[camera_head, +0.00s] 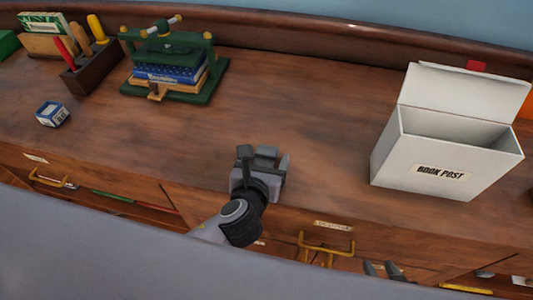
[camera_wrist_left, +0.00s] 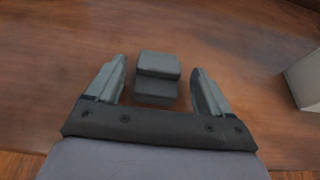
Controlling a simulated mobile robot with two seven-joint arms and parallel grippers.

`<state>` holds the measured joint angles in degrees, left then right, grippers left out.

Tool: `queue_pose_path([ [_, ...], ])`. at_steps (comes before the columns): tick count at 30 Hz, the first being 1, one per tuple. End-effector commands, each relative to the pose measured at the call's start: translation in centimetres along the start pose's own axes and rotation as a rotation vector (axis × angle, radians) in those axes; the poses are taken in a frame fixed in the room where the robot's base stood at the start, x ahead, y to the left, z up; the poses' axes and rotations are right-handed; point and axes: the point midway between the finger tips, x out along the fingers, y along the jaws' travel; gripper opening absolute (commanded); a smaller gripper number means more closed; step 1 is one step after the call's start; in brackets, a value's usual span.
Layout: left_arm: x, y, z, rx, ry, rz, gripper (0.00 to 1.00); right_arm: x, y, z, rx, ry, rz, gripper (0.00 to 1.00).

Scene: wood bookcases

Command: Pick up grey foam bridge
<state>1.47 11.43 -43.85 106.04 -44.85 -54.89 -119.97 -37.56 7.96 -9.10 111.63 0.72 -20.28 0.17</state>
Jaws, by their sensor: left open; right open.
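The grey foam bridge (camera_wrist_left: 158,66) is a small dark grey, stepped block on the wooden counter. In the left wrist view it lies between the two fingers of my left gripper (camera_wrist_left: 160,76), with a gap visible on each side. In the head view the bridge (camera_head: 265,153) shows between the fingers of my left gripper (camera_head: 260,163), close to the counter's front edge; part of it is hidden by the gripper. My left gripper is open. My right gripper (camera_head: 384,269) shows only as two grey fingertips in front of the drawers, open and empty.
A white BOOK POST box (camera_head: 440,171) stands open on the right. A green book press (camera_head: 176,93) with books, a wooden tool holder (camera_head: 92,70) and a small blue-and-white box (camera_head: 52,114) stand on the left. Drawers with brass handles (camera_head: 326,247) lie below.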

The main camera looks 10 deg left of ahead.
Motion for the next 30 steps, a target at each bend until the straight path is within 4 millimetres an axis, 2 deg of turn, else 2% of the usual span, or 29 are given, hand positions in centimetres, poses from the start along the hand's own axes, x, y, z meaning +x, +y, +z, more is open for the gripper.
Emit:
queue_pose_path([
  [3, 2.0, 0.2, 0.5, -0.001, -0.001, 0.002, 0.81, 0.1, 0.0, 0.1, 0.0, 0.0, -0.001, 0.43],
  [7, 3.4, 0.2, 0.4, 0.0, 0.0, 0.001, 0.81, 0.2, 0.0, 0.2, -0.001, 0.001, -0.001, 0.43],
  [17, 4.1, 0.2, 0.4, -0.001, 0.001, 0.0, 0.81, 0.3, 0.0, -0.1, -0.002, 0.006, 0.0, 0.43],
  [18, 4.1, 0.2, 0.4, -0.001, 0.001, 0.0, 0.74, 0.3, 0.0, -0.1, -0.002, 0.006, 0.0, 0.43],
  [22, 4.0, 0.2, 0.4, -0.001, 0.001, 0.0, 0.32, 0.3, 0.0, -0.1, -0.002, 0.007, 0.0, 0.43],
  [23, 4.0, 0.2, 0.4, -0.001, 0.001, 0.0, 0.27, 0.3, 0.0, -0.1, -0.002, 0.007, 0.0, 0.43],
  [30, 4.0, 0.2, 0.4, -0.001, 0.001, 0.0, 0.26, 0.3, 0.0, -0.1, -0.002, 0.007, 0.0, 0.43],
])
